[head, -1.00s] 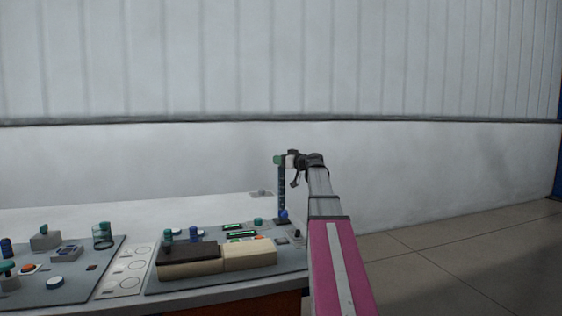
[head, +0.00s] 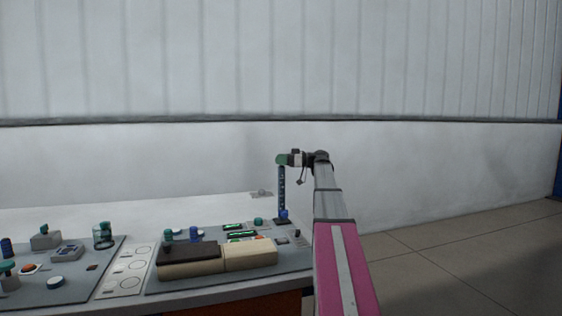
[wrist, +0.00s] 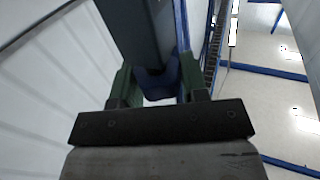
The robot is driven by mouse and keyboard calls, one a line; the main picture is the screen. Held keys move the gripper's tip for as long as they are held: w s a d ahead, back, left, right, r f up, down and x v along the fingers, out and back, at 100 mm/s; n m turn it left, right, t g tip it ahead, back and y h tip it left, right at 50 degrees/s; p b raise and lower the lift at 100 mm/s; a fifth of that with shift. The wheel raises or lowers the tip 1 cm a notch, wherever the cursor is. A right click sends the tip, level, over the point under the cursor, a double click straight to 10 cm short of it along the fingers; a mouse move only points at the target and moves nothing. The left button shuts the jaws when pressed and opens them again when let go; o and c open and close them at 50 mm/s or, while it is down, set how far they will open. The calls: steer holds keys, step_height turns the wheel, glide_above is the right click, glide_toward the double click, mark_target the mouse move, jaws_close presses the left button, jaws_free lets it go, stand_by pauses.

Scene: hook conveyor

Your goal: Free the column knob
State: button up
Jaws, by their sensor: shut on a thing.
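A dark blue slotted column (head: 282,190) stands upright at the right end of the console. My gripper (head: 282,160) is at the column's top, reaching in from the right with its green fingertips. In the wrist view my gripper (wrist: 155,88) has its green fingers on either side of a dark blue rounded piece, which I take as the column knob (wrist: 157,82). The fingers are shut on it. In the head view the fingertips hide the knob. A dark post shows beyond the fingers in the wrist view. A small blue part (head: 284,213) sits at the column's foot.
The console (head: 205,284) carries a dark and beige block (head: 250,255), green displays (head: 241,234), a green cylinder (head: 103,236) and several knobs and buttons. A pale wall (head: 420,170) stands behind. The floor (head: 450,255) at the right is clear.

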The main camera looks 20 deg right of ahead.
stand_by(0.4)
steer(key=o, duration=0.9)
steer(key=shift+d, duration=0.1)
steer(key=v, duration=1)
steer(key=shift+s+d, duration=0.15)
steer(key=shift+d, duration=0.15)
